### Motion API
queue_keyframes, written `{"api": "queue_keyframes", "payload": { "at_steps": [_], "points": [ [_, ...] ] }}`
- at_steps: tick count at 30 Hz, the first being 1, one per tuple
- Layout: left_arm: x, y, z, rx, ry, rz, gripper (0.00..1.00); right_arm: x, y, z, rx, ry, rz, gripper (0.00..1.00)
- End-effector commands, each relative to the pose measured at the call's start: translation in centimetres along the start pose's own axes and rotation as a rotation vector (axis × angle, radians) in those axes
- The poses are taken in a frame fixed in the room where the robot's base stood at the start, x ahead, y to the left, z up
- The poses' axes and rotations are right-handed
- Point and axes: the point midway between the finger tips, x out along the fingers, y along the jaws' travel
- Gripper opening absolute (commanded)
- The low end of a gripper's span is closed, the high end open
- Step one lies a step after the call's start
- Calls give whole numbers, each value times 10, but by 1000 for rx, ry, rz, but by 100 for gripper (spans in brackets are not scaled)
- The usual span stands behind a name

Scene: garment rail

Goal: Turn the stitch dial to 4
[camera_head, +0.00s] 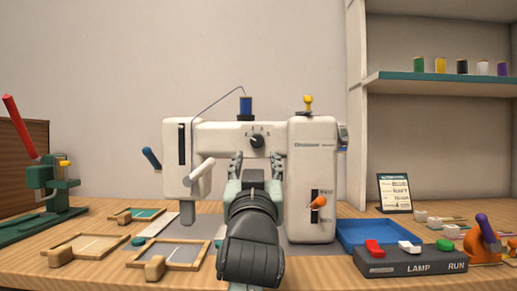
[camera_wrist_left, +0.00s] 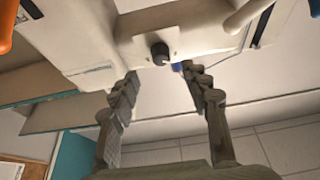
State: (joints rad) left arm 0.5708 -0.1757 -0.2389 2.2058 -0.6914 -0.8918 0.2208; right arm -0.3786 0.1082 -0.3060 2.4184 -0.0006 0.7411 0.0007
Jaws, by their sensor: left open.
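The stitch dial (camera_head: 257,141) is a dark round knob on the front of the white sewing machine (camera_head: 312,170), with small marks around its upper side. The marks and its setting are too small to read. My left gripper (camera_head: 256,160) is open and empty, just below and in front of the dial, its fingers to either side. In the left wrist view the dial (camera_wrist_left: 160,52) shows beyond the open fingertips (camera_wrist_left: 160,74), roughly centred between them and apparently not touched. My right gripper is not in view.
An orange lever (camera_head: 318,202) is on the machine's right column, and a white lever (camera_head: 200,171) is at its left head. A blue tray (camera_head: 365,232) and a dark switch box (camera_head: 410,262) stand right. Wooden frames (camera_head: 170,254) lie left, near a green press (camera_head: 40,200).

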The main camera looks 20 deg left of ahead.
Motion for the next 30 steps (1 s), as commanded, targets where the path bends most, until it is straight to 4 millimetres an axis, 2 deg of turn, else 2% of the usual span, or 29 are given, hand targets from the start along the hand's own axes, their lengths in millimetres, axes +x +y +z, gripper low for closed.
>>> {"api": "queue_keyframes", "payload": {
  "at_steps": [15,26,30],
  "points": [
    [69,-1,0,3,1,-2,47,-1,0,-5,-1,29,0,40],
    [76,-1,0,1,-1,-1,47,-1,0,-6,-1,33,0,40],
    [76,-1,0,1,-1,-1,31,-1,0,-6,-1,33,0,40]
  ]
}}
